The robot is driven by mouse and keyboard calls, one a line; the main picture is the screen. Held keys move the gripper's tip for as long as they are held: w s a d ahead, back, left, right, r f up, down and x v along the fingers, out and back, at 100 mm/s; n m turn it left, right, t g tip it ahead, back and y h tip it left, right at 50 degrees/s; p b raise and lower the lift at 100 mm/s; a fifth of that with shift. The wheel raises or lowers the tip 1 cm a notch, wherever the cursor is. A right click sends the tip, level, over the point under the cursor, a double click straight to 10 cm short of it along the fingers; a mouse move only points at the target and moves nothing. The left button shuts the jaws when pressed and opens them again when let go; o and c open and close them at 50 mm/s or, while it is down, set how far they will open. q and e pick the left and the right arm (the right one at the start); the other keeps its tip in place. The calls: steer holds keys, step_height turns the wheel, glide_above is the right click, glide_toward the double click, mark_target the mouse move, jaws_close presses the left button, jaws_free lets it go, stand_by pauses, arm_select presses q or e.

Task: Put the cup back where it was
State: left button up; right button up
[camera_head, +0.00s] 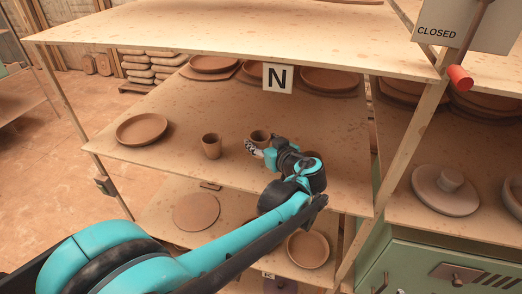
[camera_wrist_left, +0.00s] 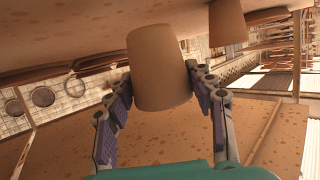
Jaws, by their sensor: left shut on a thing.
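A brown clay cup (camera_head: 260,136) is at the middle shelf, toward its front. My left gripper (camera_head: 254,148) is shut on it from the front. In the left wrist view, which looks upside down, the held cup (camera_wrist_left: 160,72) sits between the two fingers of my gripper (camera_wrist_left: 158,80), one on each side. Its base is close to the shelf board, but I cannot tell whether it touches. A second, similar cup (camera_head: 211,146) stands upright to the left, apart from the held one; a second cup (camera_wrist_left: 228,24) also shows in the wrist view. My right gripper is not in view.
A clay plate (camera_head: 142,129) lies at the shelf's left end, and several plates stand along the back. An "N" sign (camera_head: 278,78) hangs from the upper shelf (camera_head: 240,38). A post (camera_head: 402,175) rises at the right. The lower shelf holds a disc (camera_head: 196,212) and a bowl (camera_head: 308,248).

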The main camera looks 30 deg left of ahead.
arm_select(q)
steer(key=f, duration=0.3)
steer(key=shift+s+f, duration=0.1)
steer(key=shift+s, duration=0.25)
steer(key=shift+w+f, duration=0.1)
steer(key=shift+f, duration=0.2)
steer(key=shift+w+f, duration=0.1)
steer(key=shift+w, duration=0.05)
steer(key=o, duration=0.9)
steer(key=shift+s+f, duration=0.15)
steer(key=shift+s, duration=0.05)
steer(key=o, duration=0.4)
steer(key=shift+w, duration=0.1)
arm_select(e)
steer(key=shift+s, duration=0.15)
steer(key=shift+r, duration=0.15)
